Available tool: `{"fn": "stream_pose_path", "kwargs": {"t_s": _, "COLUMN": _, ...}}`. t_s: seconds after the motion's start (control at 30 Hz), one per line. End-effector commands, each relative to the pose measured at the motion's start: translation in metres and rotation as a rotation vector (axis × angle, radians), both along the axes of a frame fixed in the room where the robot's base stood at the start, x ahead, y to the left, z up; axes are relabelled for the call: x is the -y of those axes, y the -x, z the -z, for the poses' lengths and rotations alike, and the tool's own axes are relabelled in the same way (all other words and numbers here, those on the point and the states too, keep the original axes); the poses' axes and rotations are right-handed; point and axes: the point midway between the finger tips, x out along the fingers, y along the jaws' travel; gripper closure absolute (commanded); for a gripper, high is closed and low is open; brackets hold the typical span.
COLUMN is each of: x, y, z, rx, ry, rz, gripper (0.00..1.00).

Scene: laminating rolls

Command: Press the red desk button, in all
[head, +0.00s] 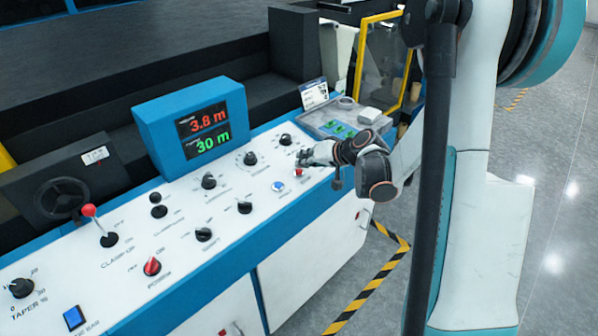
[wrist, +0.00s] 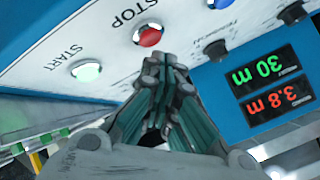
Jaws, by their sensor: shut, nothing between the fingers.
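The red desk button (wrist: 148,36), labelled STOP, is a round cap in a light ring in the wrist view. My gripper's shut fingers (wrist: 165,65) lie just below it in that view; whether they touch it cannot be told. In the head view a small red button (head: 299,172) shows on the white desk panel, close by my gripper (head: 303,159), which hangs low over the panel's right part. Nothing is held.
A pale lit START button (wrist: 86,70) sits left of STOP. Black knobs (head: 285,141) and a red-topped lever (head: 89,211) stand on the desk. A blue display (head: 190,126) reads 3.8 m and 30 m. A grey box (head: 341,122) stands behind my gripper.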

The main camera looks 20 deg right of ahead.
Motion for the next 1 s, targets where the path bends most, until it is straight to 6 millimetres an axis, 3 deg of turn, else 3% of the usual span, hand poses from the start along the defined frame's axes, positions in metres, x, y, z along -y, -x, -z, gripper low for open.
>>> {"fn": "stream_pose_path", "kwargs": {"t_s": 1.0, "x": -0.0004, "y": -0.0009, "z": 0.0075, "rx": 0.000, "ry": 0.000, "rz": 0.000, "gripper": 1.00}}
